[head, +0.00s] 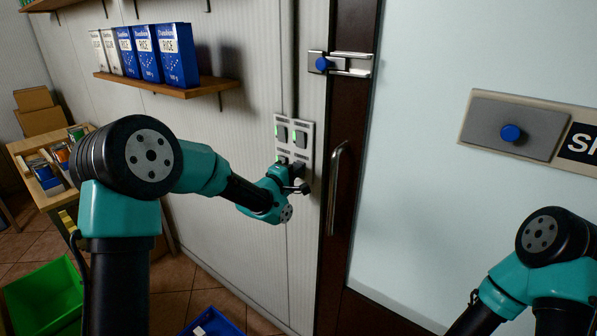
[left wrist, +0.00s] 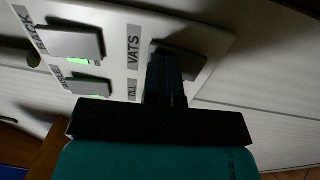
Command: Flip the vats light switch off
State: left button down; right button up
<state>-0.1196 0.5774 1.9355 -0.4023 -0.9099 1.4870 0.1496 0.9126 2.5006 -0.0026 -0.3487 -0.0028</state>
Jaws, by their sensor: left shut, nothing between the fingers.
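The switch panel (head: 307,127) is a light plate on the wall left of the dark door frame; it also fills the upper left wrist view (left wrist: 218,45). There, the VATS label (left wrist: 133,46) sits beside a dark switch (left wrist: 188,62), partly hidden behind my fingers. My left gripper (head: 298,171) is at the panel's lower right; its shut, empty fingers (left wrist: 164,68) are in front of the VATS switch. I cannot tell whether they touch it. No lit lamp shows at this switch. My right gripper is outside the head view.
The BACK switch (left wrist: 75,42) and another switch (left wrist: 88,85) show green lights close by. A door handle (head: 337,195) stands right of the panel, with a blue-knobbed latch (head: 341,64) above. A shelf (head: 170,88) of rice boxes is at upper left.

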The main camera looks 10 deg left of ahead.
pick_arm(q)
jog(key=r+v, duration=0.3)
jog(key=v, duration=1)
jog(key=shift+s+a, duration=0.2)
jog(key=shift+s, duration=0.3)
jog(key=shift+f, duration=0.1)
jog(key=s+f+m+g+y, duration=0.2)
jog(key=s+f+g, duration=0.1)
jog(key=f, duration=1)
jog(key=s+f+m+g+y, duration=0.1)
jog(key=s+f+m+g, duration=0.2)
jog(key=f, duration=1)
jog(key=s+f+m+g+y, duration=0.1)
jog(key=s+f+m+g, duration=0.5)
jog(key=s+f, duration=1.3)
jog(key=s+g, duration=0.2)
jog(key=g, duration=0.2)
jog(key=shift+w, duration=0.1)
